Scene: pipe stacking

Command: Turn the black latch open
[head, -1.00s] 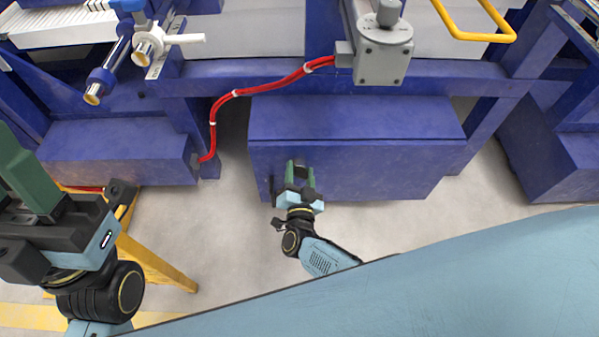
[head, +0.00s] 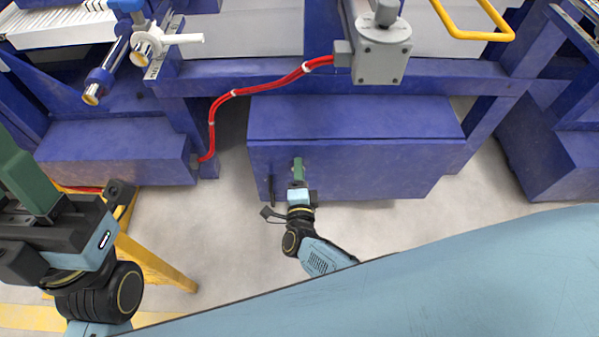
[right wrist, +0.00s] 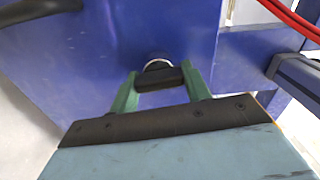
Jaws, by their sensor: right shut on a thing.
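The black latch (right wrist: 162,79) with a silver ring behind it is on the front of the blue box (head: 350,125). In the right wrist view it lies between the two green fingers of my right gripper (right wrist: 160,74), which is shut on it. In the head view this gripper (head: 298,165) is at the box front, seen edge-on with its fingers overlapping, and it hides the latch. My left gripper (head: 25,165) is at the left edge, partly cut off, away from the box; its opening does not show.
A dark bar handle (head: 271,190) is on the box just left of my right gripper; it also shows in the right wrist view (right wrist: 40,10). A red cable (head: 232,95) runs above left. A yellow stand (head: 150,262) is at lower left. Grey floor lies in front.

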